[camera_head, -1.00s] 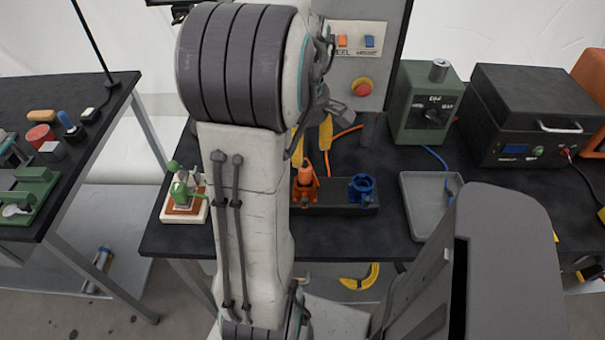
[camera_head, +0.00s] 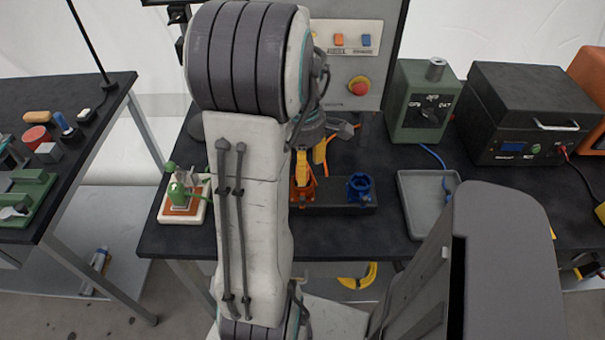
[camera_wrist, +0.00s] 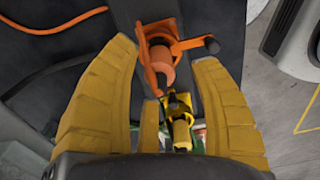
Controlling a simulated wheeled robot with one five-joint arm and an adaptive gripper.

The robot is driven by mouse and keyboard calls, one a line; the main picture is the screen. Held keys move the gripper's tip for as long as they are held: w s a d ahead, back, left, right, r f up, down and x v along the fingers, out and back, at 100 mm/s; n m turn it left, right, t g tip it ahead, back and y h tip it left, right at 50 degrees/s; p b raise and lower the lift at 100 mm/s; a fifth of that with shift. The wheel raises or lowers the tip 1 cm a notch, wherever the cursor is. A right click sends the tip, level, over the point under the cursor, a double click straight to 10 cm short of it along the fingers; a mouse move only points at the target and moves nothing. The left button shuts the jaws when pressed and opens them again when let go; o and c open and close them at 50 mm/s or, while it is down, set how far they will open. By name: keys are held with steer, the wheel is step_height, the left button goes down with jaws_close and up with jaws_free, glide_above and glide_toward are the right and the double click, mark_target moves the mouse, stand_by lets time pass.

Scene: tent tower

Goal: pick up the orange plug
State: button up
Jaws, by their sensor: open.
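The orange plug (camera_wrist: 160,68) stands in an orange holder (camera_head: 306,194) on a dark block at the middle of the table. In the wrist view it lies between the yellow fingers of my gripper (camera_wrist: 164,58), with a gap on both sides. In the head view my gripper (camera_head: 311,167) is over the orange holder, and a finger and my arm hide most of the plug. My gripper is open and empty. I cannot tell how far the fingertips reach down around the plug.
A blue holder (camera_head: 360,187) is right of the orange one on the same block. A grey tray (camera_head: 420,228), a green box (camera_head: 424,100) and a dark device (camera_head: 535,110) stand to the right. A white-based green fixture (camera_head: 184,205) stands left. An orange cable (camera_wrist: 45,28) lies behind.

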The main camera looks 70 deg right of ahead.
steer(key=shift+f, duration=1.15)
steer(key=shift+c, duration=0.2)
jaws_close()
